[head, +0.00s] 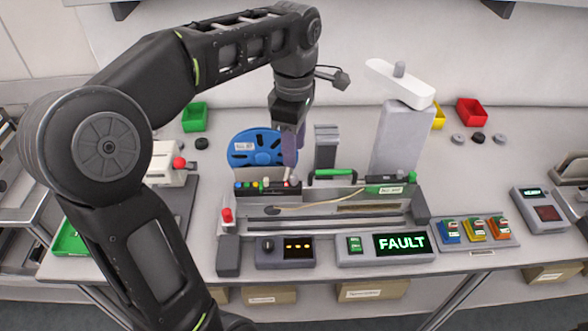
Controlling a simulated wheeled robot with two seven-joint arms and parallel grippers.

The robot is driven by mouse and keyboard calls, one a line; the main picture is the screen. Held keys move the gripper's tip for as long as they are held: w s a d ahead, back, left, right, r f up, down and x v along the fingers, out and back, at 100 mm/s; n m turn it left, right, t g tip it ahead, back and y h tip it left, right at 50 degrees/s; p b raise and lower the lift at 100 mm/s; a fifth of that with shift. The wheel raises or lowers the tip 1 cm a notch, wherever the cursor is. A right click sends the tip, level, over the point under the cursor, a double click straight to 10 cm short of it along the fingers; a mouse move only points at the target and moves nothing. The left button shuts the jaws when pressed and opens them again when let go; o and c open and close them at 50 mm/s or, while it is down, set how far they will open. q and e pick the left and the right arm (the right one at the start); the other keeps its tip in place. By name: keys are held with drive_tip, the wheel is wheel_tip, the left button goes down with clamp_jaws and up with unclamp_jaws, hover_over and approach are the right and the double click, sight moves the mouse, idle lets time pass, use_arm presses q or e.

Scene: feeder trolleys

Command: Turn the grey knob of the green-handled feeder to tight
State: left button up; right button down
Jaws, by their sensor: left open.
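The green-handled feeder (345,190) lies across the trolley top in the middle, with its green handle (335,173) at the back. A row of small coloured knobs (256,185) sits at its left end. I cannot make out which part there is the grey knob; it may be hidden by my gripper. My left gripper (292,170) points down from above, close over the right end of that row, beside the handle. It is open; whether it touches anything cannot be told. My right gripper is not in view.
A blue reel (255,148) stands behind the feeder. A grey block (401,140) with a white top stands at the back right. In front are a dark knob box (285,252) and a display (401,244) reading FAULT. Coloured switches (475,231) lie right.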

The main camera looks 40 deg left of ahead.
sight(294, 177)
use_arm(q)
wheel_tip(294, 177, down, 3)
drive_tip(key=shift+f+b, duration=0.1)
drive_tip(key=shift+b, duration=0.95)
drive_tip(key=shift+f+p, duration=0.35)
drive_tip(key=shift+p, duration=0.05)
drive_tip(key=shift+f, duration=1.95)
clamp_jaws()
